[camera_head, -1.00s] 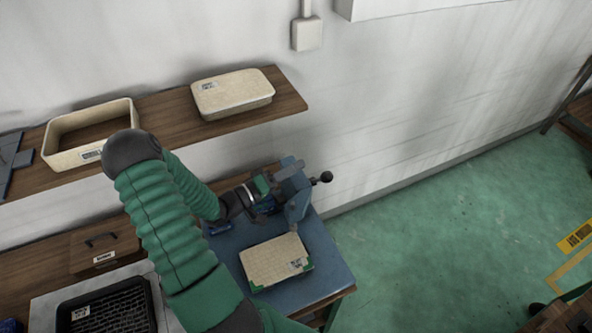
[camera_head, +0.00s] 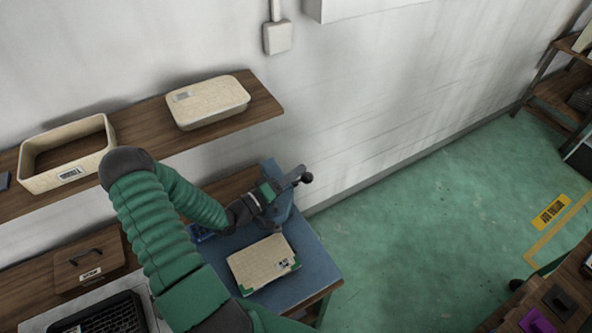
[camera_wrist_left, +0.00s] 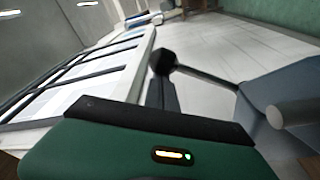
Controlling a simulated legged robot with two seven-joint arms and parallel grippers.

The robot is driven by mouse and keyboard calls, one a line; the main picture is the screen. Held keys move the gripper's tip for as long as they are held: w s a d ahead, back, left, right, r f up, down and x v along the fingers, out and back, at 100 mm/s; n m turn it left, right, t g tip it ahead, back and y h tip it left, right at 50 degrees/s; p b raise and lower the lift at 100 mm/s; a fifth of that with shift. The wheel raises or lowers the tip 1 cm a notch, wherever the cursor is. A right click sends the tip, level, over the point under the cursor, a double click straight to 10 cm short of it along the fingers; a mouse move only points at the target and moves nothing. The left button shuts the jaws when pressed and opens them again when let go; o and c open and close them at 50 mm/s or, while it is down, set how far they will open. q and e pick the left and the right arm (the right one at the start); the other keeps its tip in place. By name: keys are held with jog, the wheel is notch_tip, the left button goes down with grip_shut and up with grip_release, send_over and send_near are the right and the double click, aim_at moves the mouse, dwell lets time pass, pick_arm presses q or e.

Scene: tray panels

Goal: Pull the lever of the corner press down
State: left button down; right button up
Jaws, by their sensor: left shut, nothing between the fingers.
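The corner press (camera_head: 280,207) is a blue-grey machine at the back of a blue bench. Its lever ends in a black knob (camera_head: 306,177) on the right side. In the left wrist view the knob (camera_wrist_left: 163,62) sits on a thin dark shaft running right to the blue-grey press body (camera_wrist_left: 270,85). My left gripper (camera_head: 277,190) is shut and empty, beside the press, just left of the knob. The gripper hides part of the press, and I cannot tell whether it touches the lever. My right gripper is not in view.
A beige panel (camera_head: 262,262) with green corners lies on the blue bench (camera_head: 318,268) in front of the press. A shelf (camera_head: 262,105) above holds an open beige tray (camera_head: 68,155) and a closed one (camera_head: 208,101).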

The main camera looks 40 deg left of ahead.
pick_arm(q)
jog(key=shift+s+d+f, duration=0.2)
jog(key=shift+d+f, duration=0.1)
jog(key=shift+d, duration=0.45)
dwell(0.5)
